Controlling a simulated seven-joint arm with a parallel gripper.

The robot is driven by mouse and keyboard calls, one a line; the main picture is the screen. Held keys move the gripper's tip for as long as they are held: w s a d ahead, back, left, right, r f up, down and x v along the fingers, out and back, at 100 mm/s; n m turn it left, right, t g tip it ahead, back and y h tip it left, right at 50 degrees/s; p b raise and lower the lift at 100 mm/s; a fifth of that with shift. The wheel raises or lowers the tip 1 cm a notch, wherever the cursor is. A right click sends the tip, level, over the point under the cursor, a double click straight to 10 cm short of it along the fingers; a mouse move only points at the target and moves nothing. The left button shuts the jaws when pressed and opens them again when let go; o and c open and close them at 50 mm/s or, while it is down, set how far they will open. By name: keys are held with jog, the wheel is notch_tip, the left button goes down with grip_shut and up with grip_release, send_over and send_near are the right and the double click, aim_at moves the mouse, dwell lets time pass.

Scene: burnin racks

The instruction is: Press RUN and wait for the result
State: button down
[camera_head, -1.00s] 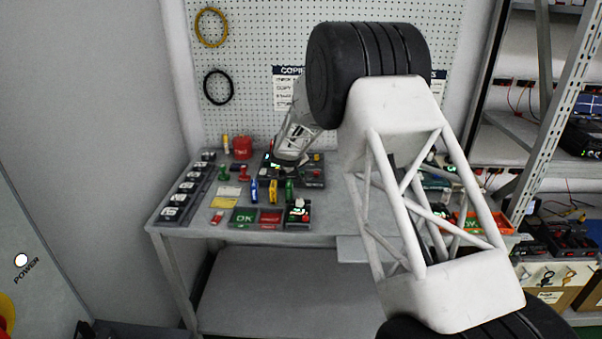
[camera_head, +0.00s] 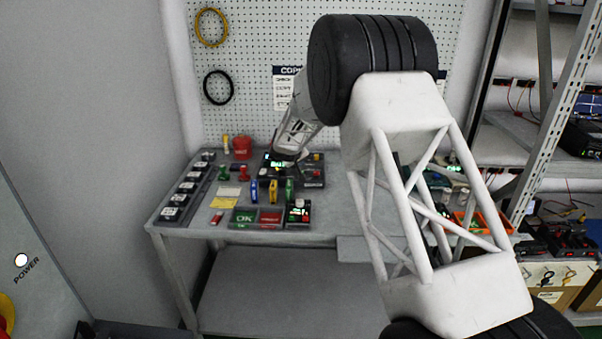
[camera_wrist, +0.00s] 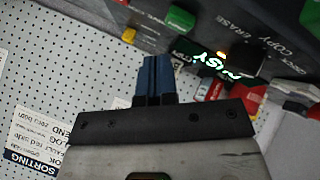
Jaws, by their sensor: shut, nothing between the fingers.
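The dark copier unit (camera_head: 312,183) sits toward the back of the bench, and its small screen (camera_head: 277,163) glows green. In the wrist view the screen (camera_wrist: 222,66) appears to read BUSY, turned over, with a small orange light (camera_wrist: 222,54) beside it. Lettering including COPY and ERASE shows on the panel (camera_wrist: 270,35). My gripper (camera_wrist: 152,65) is shut and empty, its blue fingertips together close to the panel. In the head view my gripper (camera_head: 284,155) is over the unit's left part. No RUN label is readable; contact with a button cannot be told.
A green OK tray (camera_head: 243,217) and a red tray (camera_head: 270,218) lie at the front, beside a small unit with a lit screen (camera_head: 298,211). Several black blocks line the left edge. A red container (camera_head: 242,147) stands behind. A pegboard (camera_head: 250,100) closes the back.

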jog(key=shift+r, duration=2.1)
jog(key=shift+s+d+r, duration=0.1)
jog(key=shift+d+r, duration=0.05)
jog(key=s+d+r+m+g, duration=0.1)
jog(key=s+d+r, duration=0.5)
jog(key=s, duration=0.5)
jog(key=s+d+r+m+g, duration=0.1)
jog(key=s+d+r, duration=0.5)
jog(key=s, duration=0.4)
jog(key=s+d+r+m+g, duration=0.2)
jog(key=s+d+r, duration=0.4)
jog(key=s, duration=0.5)
jog(key=s+d+f+y, duration=0.1)
jog(key=s+d, duration=0.1)
jog(key=s, duration=1.1)
jog(key=s+d+f+m+g, duration=0.1)
jog(key=s+d+f, duration=0.1)
jog(key=s, duration=1)
jog(key=s+d+f+g+y, duration=0.1)
jog(key=s+d+f, duration=0.1)
jog(key=s, duration=1.1)
jog(key=shift+s+m+y, duration=0.3)
jog(key=shift+s, duration=0.05)
